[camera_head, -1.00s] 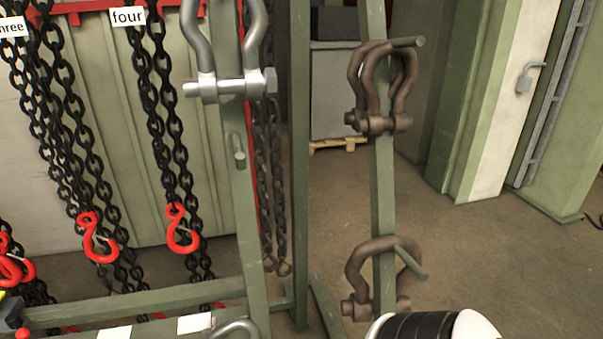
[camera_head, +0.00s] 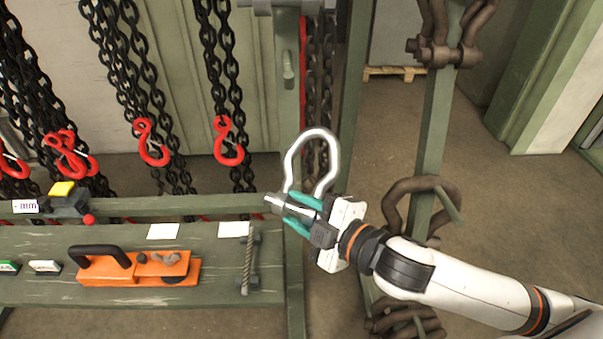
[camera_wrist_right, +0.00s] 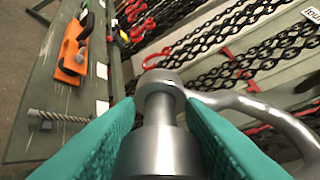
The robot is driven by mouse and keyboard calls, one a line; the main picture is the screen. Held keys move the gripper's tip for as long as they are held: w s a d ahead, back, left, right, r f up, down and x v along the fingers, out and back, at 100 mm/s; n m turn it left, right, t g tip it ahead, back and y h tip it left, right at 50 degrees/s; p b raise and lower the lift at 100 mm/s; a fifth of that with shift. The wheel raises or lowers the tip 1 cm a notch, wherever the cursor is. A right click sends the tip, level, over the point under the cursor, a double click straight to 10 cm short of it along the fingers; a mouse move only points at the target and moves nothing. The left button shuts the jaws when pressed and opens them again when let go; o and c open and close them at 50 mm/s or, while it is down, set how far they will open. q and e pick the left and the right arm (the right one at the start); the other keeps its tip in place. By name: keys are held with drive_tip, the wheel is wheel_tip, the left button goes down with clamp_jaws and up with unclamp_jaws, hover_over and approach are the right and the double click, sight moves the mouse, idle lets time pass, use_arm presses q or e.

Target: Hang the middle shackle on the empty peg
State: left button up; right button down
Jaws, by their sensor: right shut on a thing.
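My right gripper (camera_head: 302,212) is shut on the pin of a silver shackle (camera_head: 290,163). The bow points upward, just right of the green left post, and looks clear of any peg. In the right wrist view the shackle's pin (camera_wrist_right: 160,140) lies between the teal fingers, with its bow curving off to the right. The empty peg (camera_head: 288,68) sticks out of the left post above the held shackle. Another silver shackle (camera_head: 285,5) shows only its lower edge at the top of that post. My left gripper is out of view.
Brown shackles (camera_head: 442,52) hang on the right post, with more lower down (camera_head: 395,205) near my right arm. Black chains with red hooks (camera_head: 228,142) hang behind. A green bench (camera_head: 60,240) at the lower left holds an orange tool (camera_head: 140,268).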

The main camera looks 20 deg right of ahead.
sight(296, 138)
drive_tip(key=r+n+y, duration=0.2)
drive_tip(key=r+n, duration=0.1)
drive_tip(key=n, duration=0.1)
drive_tip(key=r+n+g+y+p, duration=0.1)
drive_tip(key=r+n+y, duration=0.1)
drive_tip(key=n, duration=0.3)
drive_tip(key=s+r+n+g+y, duration=0.1)
drive_tip(key=r+n+y, duration=0.2)
drive_tip(key=n, duration=0.1)
drive_tip(key=shift+a+r+n+y+p, duration=0.25)
drive_tip(key=shift+r+n+y+p, duration=0.05)
drive_tip(key=shift+r+y, duration=0.1)
drive_tip(key=shift+w+d+f+p, duration=0.15)
drive_tip(key=shift+w+d+p, duration=0.25)
drive_tip(key=shift+w, duration=1.45)
drive_tip(key=shift+w+d+f+p, duration=0.2)
drive_tip(key=shift+w+d, duration=0.45)
drive_tip(key=shift+w, duration=1.15)
drive_tip(key=shift+w+d+f+p, duration=0.1)
drive_tip(key=shift+w+d+p, duration=0.35)
drive_tip(key=shift+w, duration=1.4)
drive_tip(key=shift+w+d+f, duration=0.3)
drive_tip(key=shift+w+f, duration=0.1)
drive_tip(key=shift+w, duration=0.3)
